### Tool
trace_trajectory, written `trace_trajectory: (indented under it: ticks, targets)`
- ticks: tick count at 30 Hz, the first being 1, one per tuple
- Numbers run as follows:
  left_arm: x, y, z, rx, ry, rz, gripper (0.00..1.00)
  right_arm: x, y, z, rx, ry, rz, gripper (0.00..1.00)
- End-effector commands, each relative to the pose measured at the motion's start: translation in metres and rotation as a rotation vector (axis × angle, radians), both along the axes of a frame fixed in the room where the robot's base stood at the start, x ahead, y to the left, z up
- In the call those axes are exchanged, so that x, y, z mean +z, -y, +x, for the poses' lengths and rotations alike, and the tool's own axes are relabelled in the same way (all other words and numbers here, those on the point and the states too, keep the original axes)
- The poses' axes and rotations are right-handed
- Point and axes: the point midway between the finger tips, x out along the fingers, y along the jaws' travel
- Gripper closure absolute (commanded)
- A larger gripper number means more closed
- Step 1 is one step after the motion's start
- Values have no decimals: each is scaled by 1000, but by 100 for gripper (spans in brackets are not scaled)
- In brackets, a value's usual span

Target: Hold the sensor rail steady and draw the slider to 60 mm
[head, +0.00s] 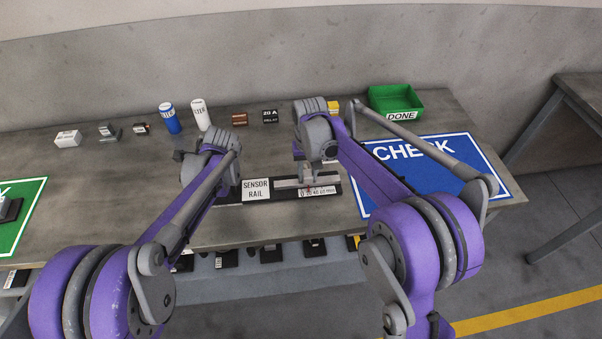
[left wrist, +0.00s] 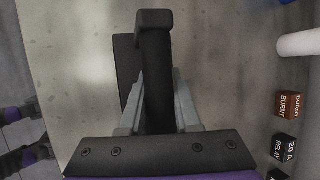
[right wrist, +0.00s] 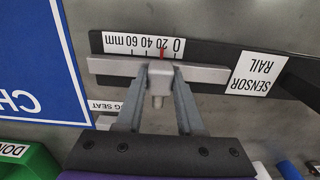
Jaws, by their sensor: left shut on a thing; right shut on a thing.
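The sensor rail (head: 257,190) is a dark bar with a white name label, lying near the table's front edge. Its scale (right wrist: 140,46) reads 0 to 60 mm, upside down in the right wrist view, and a red mark stands near the 20. The slider's grey knob (right wrist: 157,88) sits between my right gripper's fingers (right wrist: 160,85), which are shut on it. My left gripper (left wrist: 158,90) is shut on the dark handle-like end of the rail (left wrist: 155,55). In the head view, my left arm hides this grip.
A blue CHECK mat (head: 440,170) lies just right of the rail, with a green DONE bin (head: 395,102) behind it. Blue and white cylinders and several small blocks stand along the back. A green mat (head: 20,210) lies at the left. Bare table lies left of the rail.

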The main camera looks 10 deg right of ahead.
Motion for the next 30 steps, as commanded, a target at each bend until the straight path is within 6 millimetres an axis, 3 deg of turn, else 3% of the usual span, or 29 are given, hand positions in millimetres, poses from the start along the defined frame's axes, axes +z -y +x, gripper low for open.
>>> trace_trajectory:
  ticks: [1,6,15,16,21,30]
  targets:
    - [-2,0,-1,1,-2,-2,100,0,15,0,-7,0,-4,100]
    - [-2,0,-1,1,-1,-1,100,0,39,-1,-6,1,-5,100]
    - [-2,-1,-1,2,-2,-1,100,0,42,-1,-3,1,-5,100]
    - [-2,-1,-1,2,-2,-1,100,0,42,-1,-3,1,-5,61]
    - [-2,-1,-1,2,-1,0,100,0,41,-1,-3,0,-4,32]
    - [-2,-1,-1,2,-1,0,100,1,40,-1,-2,0,-3,32]
